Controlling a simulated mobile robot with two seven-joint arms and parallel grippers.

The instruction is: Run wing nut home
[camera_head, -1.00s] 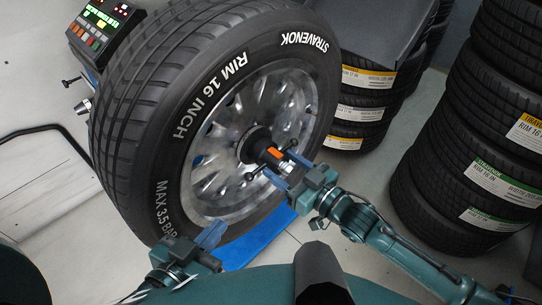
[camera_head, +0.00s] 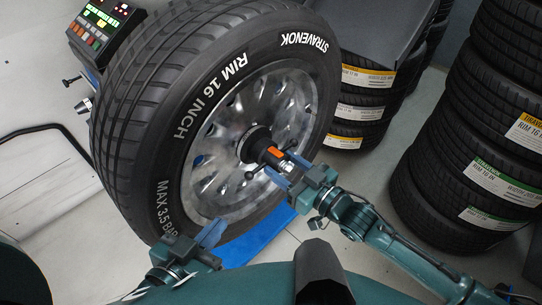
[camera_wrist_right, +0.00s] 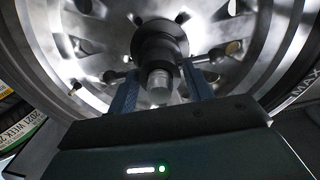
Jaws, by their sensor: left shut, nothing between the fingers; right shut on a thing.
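The wing nut (camera_head: 257,146), a black hub with an orange mark and thin arms, sits on the shaft at the centre of the wheel's rim. It also shows in the right wrist view (camera_wrist_right: 158,45), with the shaft's silver end (camera_wrist_right: 160,86) projecting from it. My right gripper (camera_head: 284,172) is shut on the wing nut, its blue fingers on either side of the shaft end in the wrist view (camera_wrist_right: 160,92). The exact contact is hard to see. My left gripper (camera_head: 214,232) is shut and empty, low in front of the tyre (camera_head: 140,120).
A balancer control panel (camera_head: 103,25) with a lit display stands at the upper left. Stacks of labelled tyres (camera_head: 475,150) stand at the right, with more behind (camera_head: 365,92). A blue part (camera_head: 262,240) lies under the wheel. Open floor is at the left.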

